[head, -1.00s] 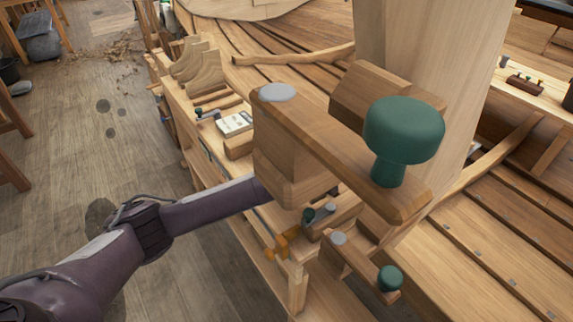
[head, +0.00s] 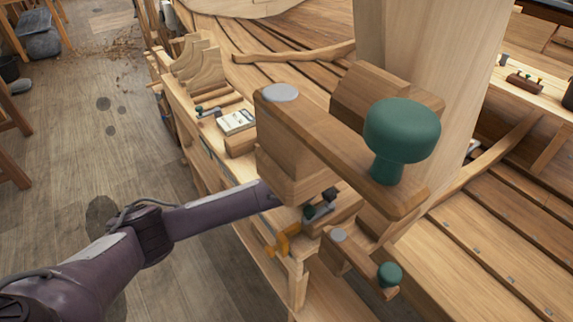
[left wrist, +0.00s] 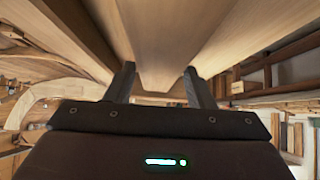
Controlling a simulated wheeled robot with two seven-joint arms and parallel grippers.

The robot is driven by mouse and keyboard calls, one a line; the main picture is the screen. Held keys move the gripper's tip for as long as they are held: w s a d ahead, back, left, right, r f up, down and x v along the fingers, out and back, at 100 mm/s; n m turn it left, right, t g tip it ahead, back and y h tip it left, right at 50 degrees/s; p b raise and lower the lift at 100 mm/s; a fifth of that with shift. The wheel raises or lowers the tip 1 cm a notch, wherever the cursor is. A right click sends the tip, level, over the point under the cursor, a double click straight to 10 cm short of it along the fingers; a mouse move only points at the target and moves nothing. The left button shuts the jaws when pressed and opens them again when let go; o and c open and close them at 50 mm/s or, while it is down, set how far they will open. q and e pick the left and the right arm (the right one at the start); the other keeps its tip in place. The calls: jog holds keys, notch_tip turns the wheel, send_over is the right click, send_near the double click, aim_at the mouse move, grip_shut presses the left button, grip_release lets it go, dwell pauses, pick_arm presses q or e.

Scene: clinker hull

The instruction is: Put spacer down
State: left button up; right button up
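My left arm comes in from the left in the head view, and its gripper is hidden behind the large wooden clamp (head: 325,150) with a green knob (head: 402,130). In the left wrist view the two dark fingers of my left gripper (left wrist: 158,80) stand apart. Pale wood (left wrist: 160,45) shows between and beyond them, and no piece is clearly pinched there. I cannot pick out the spacer with certainty. My right gripper is not in view.
A tall wooden post (head: 425,45) stands behind the clamp, with hull planks (head: 500,250) around it. The bench at the left holds curved wooden pieces (head: 200,65) and a small white box (head: 236,122). A smaller clamp (head: 350,252) is below.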

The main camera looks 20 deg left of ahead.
pick_arm(q)
jog(key=shift+o, duration=1.2)
jog(key=shift+s+f, duration=0.25)
jog(key=shift+f, duration=0.3)
jog(key=shift+r, duration=0.15)
jog(key=v, duration=0.1)
jog(key=b+v, duration=0.1)
jog(key=v, duration=0.3)
jog(key=shift+w+r+b, duration=0.3)
jog(key=shift+w, duration=0.05)
jog(key=p+v, duration=0.2)
jog(key=shift+r, duration=0.4)
jog(key=shift+s+d+r+p, duration=0.15)
jog(key=shift+s+p, duration=0.05)
jog(key=shift+p, duration=0.35)
